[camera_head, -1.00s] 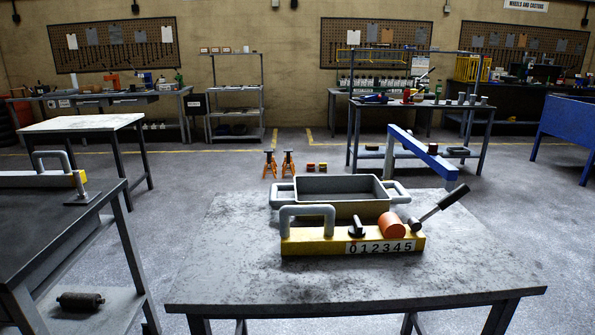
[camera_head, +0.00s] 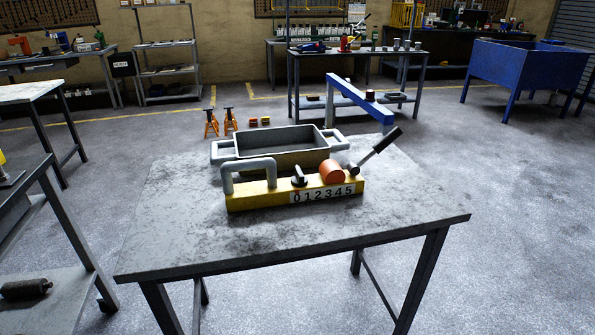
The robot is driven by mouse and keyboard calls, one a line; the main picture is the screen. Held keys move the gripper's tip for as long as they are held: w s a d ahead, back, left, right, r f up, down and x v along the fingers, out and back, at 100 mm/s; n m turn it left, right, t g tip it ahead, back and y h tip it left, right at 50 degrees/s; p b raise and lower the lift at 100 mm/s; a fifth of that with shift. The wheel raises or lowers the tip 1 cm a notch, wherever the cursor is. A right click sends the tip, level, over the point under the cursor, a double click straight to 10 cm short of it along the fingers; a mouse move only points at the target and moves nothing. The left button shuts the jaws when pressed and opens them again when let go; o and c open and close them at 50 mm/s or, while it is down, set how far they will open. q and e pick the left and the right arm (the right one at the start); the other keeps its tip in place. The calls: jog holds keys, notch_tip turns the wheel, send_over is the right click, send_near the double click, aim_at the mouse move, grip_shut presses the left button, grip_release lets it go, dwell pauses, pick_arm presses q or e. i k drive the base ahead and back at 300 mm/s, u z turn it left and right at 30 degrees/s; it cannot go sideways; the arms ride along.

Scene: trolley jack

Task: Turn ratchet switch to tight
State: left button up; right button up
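A yellow trolley jack body (camera_head: 258,200) lies on the grey table, with the white number plate 012345 (camera_head: 322,194) on its near face. A grey loop handle (camera_head: 249,165) rises from its left end. A small black knob (camera_head: 299,176), which may be the ratchet switch, stands on top near the middle. An orange cylinder (camera_head: 331,172) sits right of the knob. A lever with a black grip (camera_head: 386,140) tilts up to the right from the right end. The knob's exact setting is too small to tell. Neither gripper is in view.
The grey table (camera_head: 190,245) has bare room in front of the jack. A grey open tray (camera_head: 285,158) with side handles stands behind it, close by. A blue beam (camera_head: 358,101) rises behind the table. Another table (camera_head: 50,240) stands at left, with a floor gap between.

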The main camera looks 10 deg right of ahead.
aim_at(299, 180)
jog(key=z, duration=2.2)
jog(key=i, duration=0.85)
jog(key=u, duration=2.65)
